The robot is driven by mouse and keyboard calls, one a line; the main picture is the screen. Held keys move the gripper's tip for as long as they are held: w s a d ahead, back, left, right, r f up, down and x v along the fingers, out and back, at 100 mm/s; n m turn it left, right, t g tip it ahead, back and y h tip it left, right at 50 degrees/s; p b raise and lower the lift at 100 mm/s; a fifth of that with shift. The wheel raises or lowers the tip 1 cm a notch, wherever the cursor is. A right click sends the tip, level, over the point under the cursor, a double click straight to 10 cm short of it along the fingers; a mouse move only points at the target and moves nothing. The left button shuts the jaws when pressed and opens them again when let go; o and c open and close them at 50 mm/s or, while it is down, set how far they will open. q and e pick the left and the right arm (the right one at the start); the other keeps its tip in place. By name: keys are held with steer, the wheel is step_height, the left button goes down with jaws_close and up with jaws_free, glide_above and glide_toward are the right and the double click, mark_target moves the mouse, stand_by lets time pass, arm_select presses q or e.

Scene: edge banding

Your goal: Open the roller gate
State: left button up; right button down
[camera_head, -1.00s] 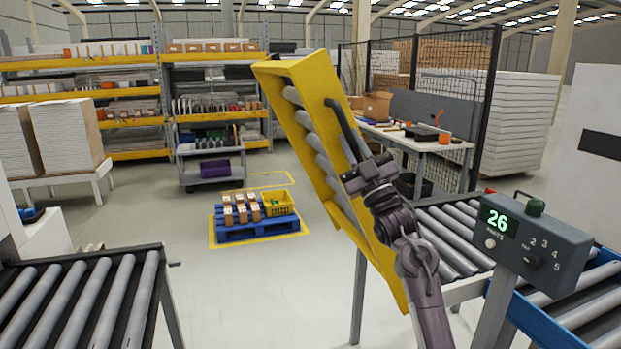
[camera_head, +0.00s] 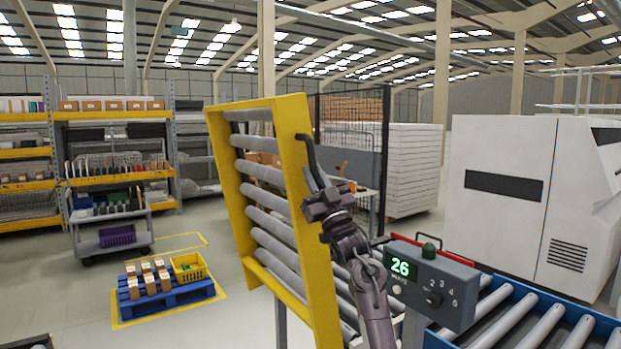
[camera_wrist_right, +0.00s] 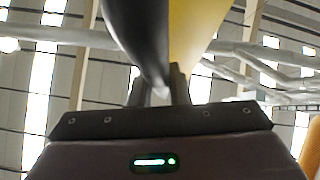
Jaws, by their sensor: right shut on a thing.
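The roller gate (camera_head: 286,137) is a yellow frame with grey rollers. It stands raised, close to upright, in the middle of the head view. A dark curved handle (camera_head: 307,153) is fixed on its right side beam. My right gripper (camera_head: 318,192) is shut on the handle's lower part. In the right wrist view the handle (camera_wrist_right: 137,35) runs down between the fingers, with the yellow beam (camera_wrist_right: 192,35) behind it. My right arm hides part of the gate's lower right side. My left gripper is not in view.
A control box (camera_head: 430,285) showing 26 stands right of my arm, beside a blue-edged roller conveyor (camera_head: 520,315). A large white machine (camera_head: 520,190) is behind. A blue pallet (camera_head: 168,297) with boxes and a yellow crate (camera_head: 188,267) lies on the floor at left. Floor around it is clear.

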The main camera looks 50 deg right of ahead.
steer(key=shift+w+f, duration=0.1)
steer(key=shift+f, duration=0.1)
steer(key=c, duration=1.4)
jaws_free()
steer(key=shift+d, duration=0.1)
steer(key=shift+o, duration=0.2)
steer(key=shift+s+f+b, duration=0.25)
steer(key=shift+b, duration=0.05)
steer(key=b+v, duration=0.4)
steer(key=v, duration=0.2)
steer(key=shift+s+f, duration=0.15)
steer(key=shift+f, duration=0.15)
steer(key=shift+s+a+f, duration=0.1)
steer(key=shift+s+a, duration=0.15)
steer(key=shift+s, duration=0.05)
